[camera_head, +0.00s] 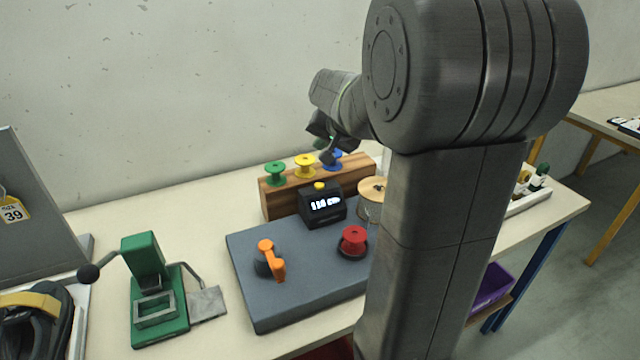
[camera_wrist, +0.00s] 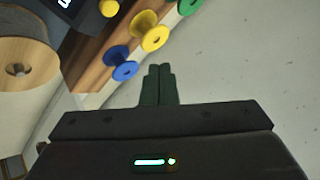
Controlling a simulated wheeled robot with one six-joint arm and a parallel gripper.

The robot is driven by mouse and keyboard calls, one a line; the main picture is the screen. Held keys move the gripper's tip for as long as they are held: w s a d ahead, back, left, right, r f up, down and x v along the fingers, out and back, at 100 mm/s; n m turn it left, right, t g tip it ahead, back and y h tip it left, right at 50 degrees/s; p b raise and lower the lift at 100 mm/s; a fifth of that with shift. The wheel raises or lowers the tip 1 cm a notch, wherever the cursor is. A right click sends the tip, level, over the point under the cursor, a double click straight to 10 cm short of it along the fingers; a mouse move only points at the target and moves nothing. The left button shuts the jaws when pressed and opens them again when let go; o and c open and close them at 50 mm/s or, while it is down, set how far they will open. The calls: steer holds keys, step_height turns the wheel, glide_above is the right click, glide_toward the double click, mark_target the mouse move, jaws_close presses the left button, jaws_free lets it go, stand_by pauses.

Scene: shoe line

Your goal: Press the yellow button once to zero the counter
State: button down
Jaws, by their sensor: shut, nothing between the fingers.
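The yellow button (camera_head: 320,186) sits on top of the small black counter (camera_head: 323,210), whose lit white display is too blurred to read surely. The counter stands at the back of the grey slab (camera_head: 310,262). In the wrist view the yellow button (camera_wrist: 109,8) is at the top edge, with a corner of the counter (camera_wrist: 68,8) beside it. My gripper (camera_head: 327,156) is above and behind the counter, near the blue spool, apart from the button. In the wrist view its dark green fingers (camera_wrist: 160,70) are together, with nothing between them.
A wooden rack (camera_head: 285,193) behind the counter carries green (camera_head: 275,170), yellow (camera_head: 305,163) and blue (camera_head: 333,163) spools. A large thread spool (camera_head: 371,190) stands right of the counter. An orange handle (camera_head: 270,259) and a red knob (camera_head: 353,239) are in front. A green press (camera_head: 150,290) stands left.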

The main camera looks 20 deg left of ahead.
mark_target(321, 188)
steer(key=shift+f, duration=0.15)
step_height(321, 188, down, 8)
steer(key=b, duration=0.7)
steer(key=shift+f, duration=0.25)
stand_by(1.5)
steer(key=shift+f+b, duration=0.4)
steer(key=shift+f, duration=0.05)
steer(key=shift+f+b, duration=0.4)
steer(key=shift+f, duration=0.05)
stand_by(0.5)
steer(key=shift+r, duration=0.1)
steer(key=shift+r+p, duration=0.7)
steer(key=shift+r, duration=0.1)
steer(key=shift+r+p, duration=1.85)
steer(key=shift+r, duration=0.65)
